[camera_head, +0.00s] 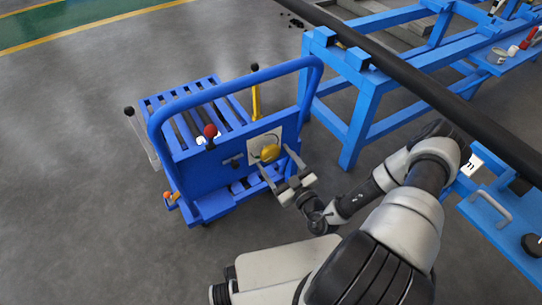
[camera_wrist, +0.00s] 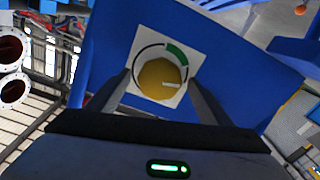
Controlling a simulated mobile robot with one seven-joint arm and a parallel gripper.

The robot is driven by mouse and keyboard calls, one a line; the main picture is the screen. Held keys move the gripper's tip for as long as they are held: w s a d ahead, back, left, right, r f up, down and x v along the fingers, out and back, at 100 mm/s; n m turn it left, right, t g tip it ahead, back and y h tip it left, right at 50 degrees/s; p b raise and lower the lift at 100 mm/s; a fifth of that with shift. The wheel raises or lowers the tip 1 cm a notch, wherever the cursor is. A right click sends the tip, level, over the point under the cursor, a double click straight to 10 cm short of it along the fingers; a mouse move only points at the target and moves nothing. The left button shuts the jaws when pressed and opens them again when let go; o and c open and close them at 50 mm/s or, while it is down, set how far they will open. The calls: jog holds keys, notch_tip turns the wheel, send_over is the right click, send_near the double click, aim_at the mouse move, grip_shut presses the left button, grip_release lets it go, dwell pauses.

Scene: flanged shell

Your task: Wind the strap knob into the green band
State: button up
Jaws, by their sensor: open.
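The strap knob (camera_wrist: 158,80) is a round yellow knob on a white square plate (camera_wrist: 186,50) on the blue cart's panel. A white pointer line on it points right, slightly below level. The green band (camera_wrist: 177,54) is an arc at the knob's upper right; the pointer lies outside it, clockwise of it. A dark arc runs around the upper left. In the head view the knob (camera_head: 269,152) is on the cart's near face. My gripper (camera_wrist: 160,85) is open, its fingers on the left and right of the knob. Whether they touch it is unclear.
The blue cart (camera_head: 180,165) has a curved push handle, a red-knobbed lever (camera_head: 210,131), a yellow lever (camera_head: 255,95) and a black-knobbed lever (camera_head: 129,112). A blue workbench frame (camera_head: 365,110) with a long dark pipe (camera_head: 430,85) stands right. Floor at left is clear.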

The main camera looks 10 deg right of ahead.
aim_at(273, 156)
jog(key=shift+x, duration=1.55)
jog(key=shift+c, duration=0.3)
jog(key=c, duration=1)
jog(key=shift+n, duration=0.3)
jog(key=n+p, duration=0.2)
jog(key=n, duration=0.2)
jog(key=shift+d+r, duration=0.1)
jog(key=shift+r, duration=0.05)
jog(key=n+p, duration=0.2)
jog(key=n, duration=0.4)
jog(key=shift+p, duration=0.3)
